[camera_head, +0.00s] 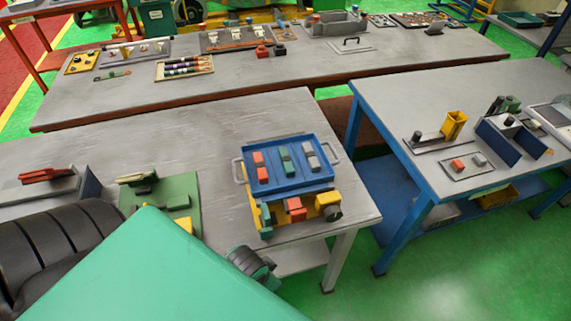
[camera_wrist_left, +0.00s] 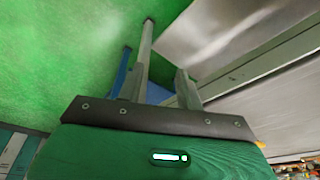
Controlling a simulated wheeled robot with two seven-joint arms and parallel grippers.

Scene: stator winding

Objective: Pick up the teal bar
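A blue tray (camera_head: 322,182) with grey handles sits on the near grey table. Three small bars lie in it: a red bar (camera_head: 260,167), a green-teal bar (camera_head: 286,162) in the middle and a grey bar (camera_head: 311,156). A teal upright piece (camera_head: 265,216) stands at the left of a yellow fixture in front of the tray; I cannot tell which teal piece is the named bar. The mount of my left gripper (camera_wrist_left: 160,118) shows in the left wrist view, with no bar visible there. My right gripper is not in view.
A red block (camera_head: 295,208) sits in the yellow fixture (camera_head: 328,200). A green fixture (camera_head: 180,190) stands left of the tray on the near table. Bare tabletop (camera_head: 215,150) lies between them. A right-hand table (camera_head: 420,95) has blue legs.

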